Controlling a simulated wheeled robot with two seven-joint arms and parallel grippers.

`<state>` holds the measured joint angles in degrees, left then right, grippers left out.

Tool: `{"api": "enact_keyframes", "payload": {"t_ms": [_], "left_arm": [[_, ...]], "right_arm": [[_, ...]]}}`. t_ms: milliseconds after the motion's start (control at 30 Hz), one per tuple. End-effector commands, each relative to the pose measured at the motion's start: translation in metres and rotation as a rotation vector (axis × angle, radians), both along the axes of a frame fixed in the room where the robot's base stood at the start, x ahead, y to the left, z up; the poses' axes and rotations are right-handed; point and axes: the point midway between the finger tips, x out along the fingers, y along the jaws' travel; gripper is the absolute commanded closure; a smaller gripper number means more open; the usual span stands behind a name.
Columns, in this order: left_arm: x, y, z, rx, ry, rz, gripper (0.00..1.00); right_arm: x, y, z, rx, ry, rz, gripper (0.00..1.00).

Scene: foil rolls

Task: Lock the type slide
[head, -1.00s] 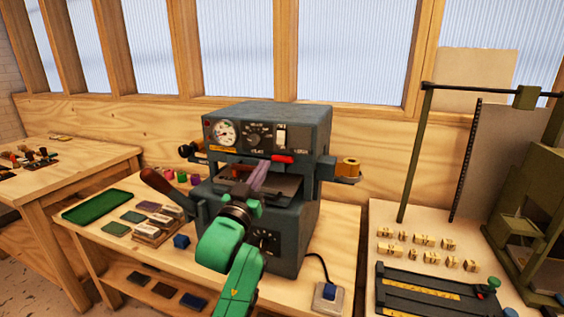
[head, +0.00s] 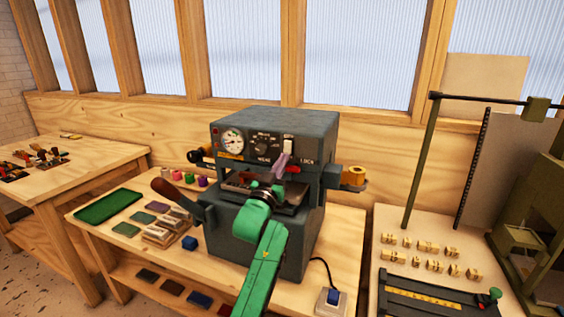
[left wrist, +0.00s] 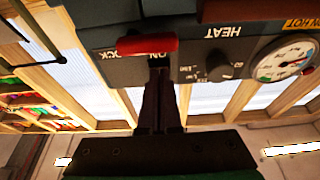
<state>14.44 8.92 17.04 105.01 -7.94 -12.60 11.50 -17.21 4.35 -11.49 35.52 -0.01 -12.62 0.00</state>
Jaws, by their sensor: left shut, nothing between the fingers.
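The grey foil press (head: 275,125) stands on the wooden bench, with a gauge, a dial and a switch on its front. A red lever (head: 293,169) sits beneath the front panel by the LOCK lettering; it also shows in the left wrist view (left wrist: 148,46), lying crosswise. My left gripper (head: 281,160), on the green arm, is shut and empty. In the left wrist view its dark fingertips (left wrist: 159,72) are just beside the lever; whether they touch it I cannot tell. The dark slide plate (head: 236,187) is in the press opening, partly hidden by my arm. My right gripper is out of view.
A dark handle (head: 166,187) juts out at the press's left. Brass type pieces (head: 425,247) lie on the right bench. A gold foil roll (head: 353,176) sits at the press's right.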

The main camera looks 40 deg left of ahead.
Motion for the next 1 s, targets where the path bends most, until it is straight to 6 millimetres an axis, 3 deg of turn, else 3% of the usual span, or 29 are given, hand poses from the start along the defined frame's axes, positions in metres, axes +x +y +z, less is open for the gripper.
{"api": "enact_keyframes", "payload": {"t_ms": [200, 1000], "left_arm": [[-0.001, 0.000, -0.018, 0.003, -0.003, 0.002, 1.00], [-0.002, 0.007, -0.020, -0.065, -0.028, 0.002, 1.00]], "right_arm": [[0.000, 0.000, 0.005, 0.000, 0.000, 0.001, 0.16], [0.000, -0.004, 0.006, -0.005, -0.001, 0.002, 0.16]]}}
